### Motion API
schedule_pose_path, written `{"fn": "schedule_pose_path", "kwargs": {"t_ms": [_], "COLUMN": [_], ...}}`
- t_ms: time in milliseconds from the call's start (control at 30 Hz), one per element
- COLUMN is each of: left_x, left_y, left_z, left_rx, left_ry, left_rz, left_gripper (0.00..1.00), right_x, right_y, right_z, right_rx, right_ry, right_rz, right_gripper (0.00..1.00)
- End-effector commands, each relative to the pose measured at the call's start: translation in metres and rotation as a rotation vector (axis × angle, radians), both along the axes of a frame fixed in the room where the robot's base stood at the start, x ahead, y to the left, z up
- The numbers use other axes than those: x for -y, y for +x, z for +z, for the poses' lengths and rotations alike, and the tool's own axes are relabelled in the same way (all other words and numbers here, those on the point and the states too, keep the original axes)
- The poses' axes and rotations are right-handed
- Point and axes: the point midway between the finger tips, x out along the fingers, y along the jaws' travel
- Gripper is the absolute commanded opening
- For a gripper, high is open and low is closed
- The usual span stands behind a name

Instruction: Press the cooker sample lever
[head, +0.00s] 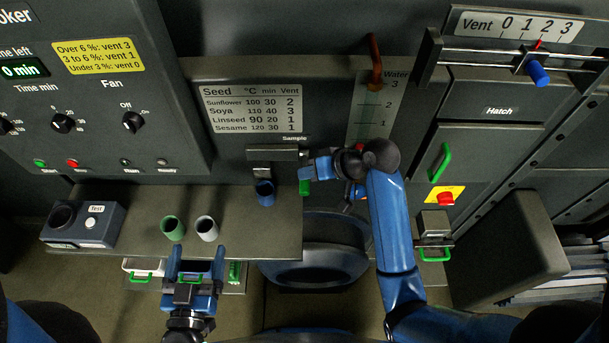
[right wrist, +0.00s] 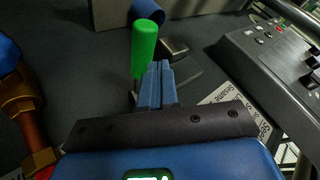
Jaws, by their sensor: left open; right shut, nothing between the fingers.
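The sample lever (head: 304,187) has a green handle and hangs below the box marked Sample (head: 272,153) in the head view. In the right wrist view the green handle (right wrist: 144,48) stands just beyond my fingertips, slightly left. My right gripper (head: 308,170) is shut and empty, right beside the lever; I cannot tell whether it touches. Its closed blue fingers show in the right wrist view (right wrist: 157,83). A blue cup (head: 265,192) stands under the sample spout. My left gripper (head: 194,268) is open and empty, low in front of the shelf.
A green cup (head: 172,229) and a white cup (head: 207,230) stand on the shelf (head: 240,238), left of the blue cup. A test box (head: 82,224) sits at the shelf's left end. A brown pipe (head: 375,62) and the hatch (head: 481,152) are at right.

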Motion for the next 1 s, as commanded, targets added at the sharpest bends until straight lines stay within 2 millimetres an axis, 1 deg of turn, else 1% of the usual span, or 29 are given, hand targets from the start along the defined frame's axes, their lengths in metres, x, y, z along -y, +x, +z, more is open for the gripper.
{"fn": "schedule_pose_path", "kwargs": {"t_ms": [1000], "left_x": [0.0], "left_y": [0.0], "left_z": [-0.004], "left_rx": [0.0], "left_ry": [0.0], "left_rz": [0.0], "left_gripper": [0.86], "right_x": [0.0], "right_y": [0.0], "right_z": [-0.012], "right_rx": [-0.002], "right_ry": [-0.001], "right_rz": [0.0], "right_gripper": [0.0]}}
